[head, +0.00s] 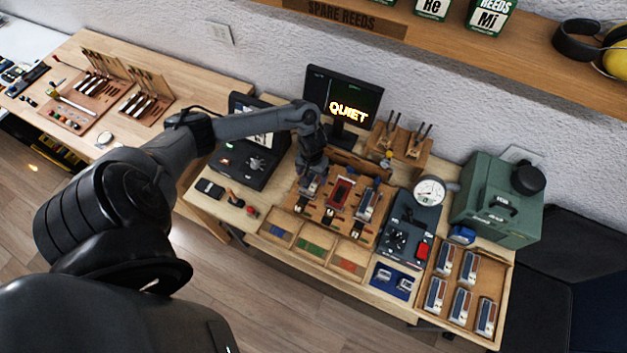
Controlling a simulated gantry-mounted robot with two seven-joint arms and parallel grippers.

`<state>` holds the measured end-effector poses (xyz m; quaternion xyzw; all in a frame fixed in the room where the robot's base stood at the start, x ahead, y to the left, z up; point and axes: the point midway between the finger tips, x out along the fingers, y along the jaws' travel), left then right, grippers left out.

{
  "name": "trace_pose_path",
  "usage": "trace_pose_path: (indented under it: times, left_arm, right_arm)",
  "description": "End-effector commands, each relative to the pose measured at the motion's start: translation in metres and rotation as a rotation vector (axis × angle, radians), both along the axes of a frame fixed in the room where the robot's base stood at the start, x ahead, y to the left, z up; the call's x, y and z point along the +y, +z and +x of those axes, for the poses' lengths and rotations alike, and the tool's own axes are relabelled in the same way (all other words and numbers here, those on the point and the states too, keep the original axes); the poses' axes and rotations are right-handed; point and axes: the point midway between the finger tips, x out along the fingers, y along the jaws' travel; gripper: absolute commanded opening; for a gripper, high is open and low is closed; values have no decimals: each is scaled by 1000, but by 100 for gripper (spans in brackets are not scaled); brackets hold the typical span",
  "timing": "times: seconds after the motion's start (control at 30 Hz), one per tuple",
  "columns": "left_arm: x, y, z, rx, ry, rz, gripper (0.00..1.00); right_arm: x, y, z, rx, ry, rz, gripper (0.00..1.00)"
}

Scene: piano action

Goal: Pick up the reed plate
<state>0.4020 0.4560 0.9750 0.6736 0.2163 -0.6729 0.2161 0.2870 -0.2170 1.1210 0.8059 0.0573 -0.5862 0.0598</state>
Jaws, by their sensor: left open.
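My left arm comes in from the left and its open left gripper (311,183) points down over the left part of a wooden work fixture (322,213). A small metallic piece shows at its fingertips; I cannot tell whether they touch it. A red block with a dark centre (341,192) sits in the middle of the fixture, and a silver and blue piece (368,205) stands on its right. I cannot tell for sure which piece is the reed plate; the gripper partly hides the fixture's left side. My right gripper is not in view.
Small coloured bins (313,246) line the bench front, beside a blue tray (381,267) with silver parts. A wooden tray (459,320) holds several silver pieces at right. A dial gauge (429,191), green case (497,208) and monitor (345,95) stand around the fixture.

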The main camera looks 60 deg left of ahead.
Motion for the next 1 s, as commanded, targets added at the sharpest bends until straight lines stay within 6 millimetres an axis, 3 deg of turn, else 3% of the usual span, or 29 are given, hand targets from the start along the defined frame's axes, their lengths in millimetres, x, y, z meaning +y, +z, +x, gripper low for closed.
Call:
trace_pose_path:
  times: [0.3,0.7,1.0]
  left_arm:
    - [-1,-40,-3,2,1,-2,83]
    - [0,-49,-2,0,-1,0,81]
    - [0,-48,-2,1,-1,1,36]
  right_arm:
    - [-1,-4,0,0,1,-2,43]
    - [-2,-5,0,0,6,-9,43]
    - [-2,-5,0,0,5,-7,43]
